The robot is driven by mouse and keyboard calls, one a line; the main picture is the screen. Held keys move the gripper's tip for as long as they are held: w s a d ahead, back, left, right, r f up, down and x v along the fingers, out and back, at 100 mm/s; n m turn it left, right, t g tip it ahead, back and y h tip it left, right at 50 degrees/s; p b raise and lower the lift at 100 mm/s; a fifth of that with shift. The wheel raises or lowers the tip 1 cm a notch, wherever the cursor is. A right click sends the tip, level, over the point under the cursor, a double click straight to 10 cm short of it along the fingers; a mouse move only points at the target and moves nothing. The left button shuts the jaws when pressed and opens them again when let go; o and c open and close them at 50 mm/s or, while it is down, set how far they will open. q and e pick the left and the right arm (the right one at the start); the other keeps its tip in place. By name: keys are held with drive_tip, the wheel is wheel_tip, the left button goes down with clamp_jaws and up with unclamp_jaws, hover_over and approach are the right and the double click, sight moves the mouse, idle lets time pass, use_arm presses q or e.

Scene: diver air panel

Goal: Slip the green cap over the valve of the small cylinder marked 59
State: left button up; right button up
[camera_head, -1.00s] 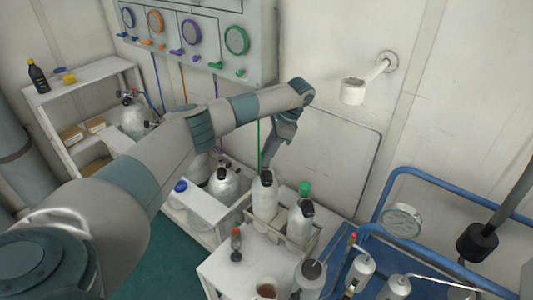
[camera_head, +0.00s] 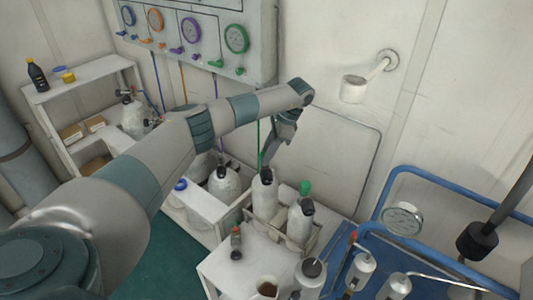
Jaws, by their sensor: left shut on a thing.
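My left gripper (camera_head: 268,163) points down at the top of the white cylinder (camera_head: 264,196) with a dark valve, in the rack. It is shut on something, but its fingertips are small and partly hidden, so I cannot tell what. A second white cylinder (camera_head: 300,222) with a dark valve stands to the right in the rack. A green cap-like piece (camera_head: 305,188) shows just behind that second cylinder; what it sits on is mostly hidden. No number 59 is readable on any cylinder. My right gripper is not in view.
A white shelf holds another cylinder (camera_head: 223,186). A blue tubular frame (camera_head: 440,184) and a gauge (camera_head: 402,219) are at right. The gauge panel (camera_head: 262,40) is behind.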

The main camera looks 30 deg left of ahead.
use_arm(q)
drive_tip(key=shift+f, duration=0.2)
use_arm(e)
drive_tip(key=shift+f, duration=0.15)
use_arm(q)
drive_tip(key=o, duration=1.1)
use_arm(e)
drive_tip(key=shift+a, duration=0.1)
use_arm(q)
drive_tip(key=shift+w+d+r, duration=0.15)
drive_tip(key=shift+d+r, duration=0.05)
drive_tip(key=b+v, duration=0.2)
drive_tip(key=v, duration=1.5)
drive_tip(key=shift+a, duration=0.2)
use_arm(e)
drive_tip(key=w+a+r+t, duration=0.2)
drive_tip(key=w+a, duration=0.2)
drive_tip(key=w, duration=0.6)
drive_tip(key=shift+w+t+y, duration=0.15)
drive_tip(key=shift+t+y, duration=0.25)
